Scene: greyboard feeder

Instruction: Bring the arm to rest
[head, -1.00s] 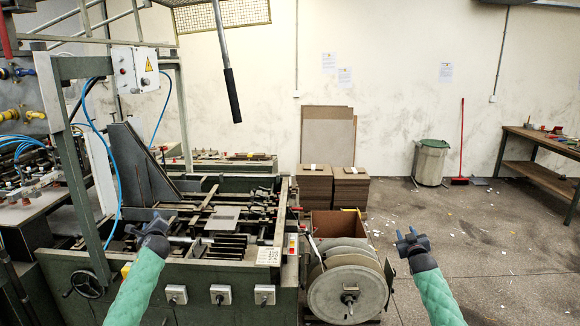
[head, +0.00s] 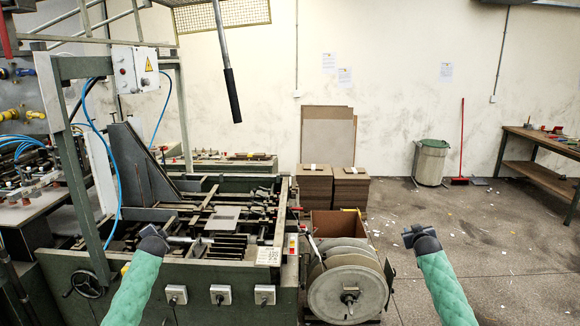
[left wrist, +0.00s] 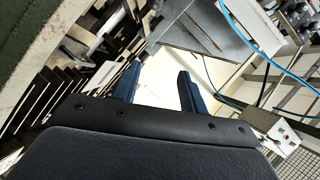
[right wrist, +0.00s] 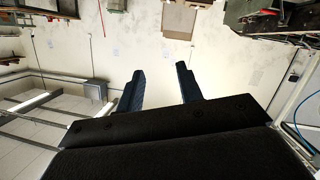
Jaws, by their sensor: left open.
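My left gripper (head: 152,238) is in front of the feeder machine (head: 210,272), over its near left part. In the left wrist view its two fingers (left wrist: 158,80) are apart with nothing between them. My right gripper (head: 420,236) is in the air over the floor, to the right of the large reel (head: 347,292). In the right wrist view its two fingers (right wrist: 158,82) are apart and empty. Both forearms reach in from the bottom of the head view.
Stacks of greyboard (head: 314,186) stand behind the cardboard box (head: 335,223). A grey bin (head: 431,162) and a red broom (head: 460,150) are by the back wall. A workbench (head: 545,153) is at the right.

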